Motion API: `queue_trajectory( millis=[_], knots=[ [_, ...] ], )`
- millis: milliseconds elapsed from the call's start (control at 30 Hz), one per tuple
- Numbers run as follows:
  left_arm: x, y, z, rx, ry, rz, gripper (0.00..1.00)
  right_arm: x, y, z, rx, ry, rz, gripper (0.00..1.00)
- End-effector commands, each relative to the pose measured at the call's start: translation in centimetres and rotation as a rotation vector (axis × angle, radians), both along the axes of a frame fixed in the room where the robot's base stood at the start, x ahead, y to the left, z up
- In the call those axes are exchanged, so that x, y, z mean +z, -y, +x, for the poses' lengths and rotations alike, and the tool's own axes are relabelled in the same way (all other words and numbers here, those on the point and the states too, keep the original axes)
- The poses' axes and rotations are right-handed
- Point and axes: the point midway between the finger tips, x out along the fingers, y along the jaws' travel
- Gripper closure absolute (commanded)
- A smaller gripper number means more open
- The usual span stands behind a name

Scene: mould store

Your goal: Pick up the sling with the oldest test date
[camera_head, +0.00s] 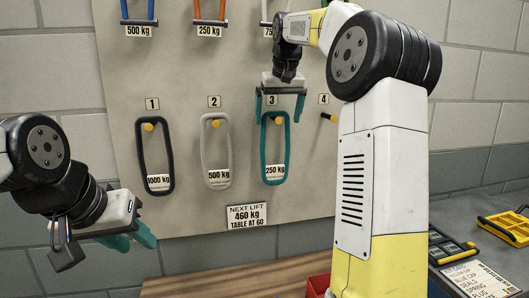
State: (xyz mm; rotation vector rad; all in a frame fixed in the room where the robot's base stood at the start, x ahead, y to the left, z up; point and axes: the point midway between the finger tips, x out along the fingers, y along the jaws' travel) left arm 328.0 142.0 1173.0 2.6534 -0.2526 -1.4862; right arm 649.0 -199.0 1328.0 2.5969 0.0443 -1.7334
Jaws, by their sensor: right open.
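Three slings hang on yellow-tipped pegs on a beige board: a black one marked 1000 kg (141,165) under number 1, a pale grey one marked 500 kg (203,150) under 2, and a teal one marked 250 kg (264,150) under 3. Small print on their tags is too small to read, so I cannot tell the test dates. My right gripper (280,108) is open, its teal fingers at either side of the teal sling's top; I cannot tell whether they touch it. My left gripper (132,240) is low at the left, away from the slings, with no sling in it.
A blue sling (153,10), an orange sling (224,10) and a partly hidden white one hang above. A sign (247,216) reads "NEXT LIFT 460 kg, TABLE AT 60".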

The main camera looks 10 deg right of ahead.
Motion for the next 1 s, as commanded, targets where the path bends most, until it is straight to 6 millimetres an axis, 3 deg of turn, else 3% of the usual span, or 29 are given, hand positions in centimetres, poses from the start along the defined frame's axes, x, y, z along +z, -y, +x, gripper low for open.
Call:
queue_trajectory(
  millis=[300,600,1000],
  knots=[
    [0.0,0.0,0.0,0.0,0.0,0.0,0.64,-4.1,-0.4,1.4,0.0,-0.004,0.0,0.0],
    [0.0,0.0,0.0,0.0,0.0,0.0,0.64,-4.4,-0.4,1.6,0.0,0.0,0.0,0.02],
    [0.0,0.0,0.0,0.0,0.0,0.0,0.64,-4.4,-0.4,1.6,0.0,0.0,0.0,0.8]
  ],
)
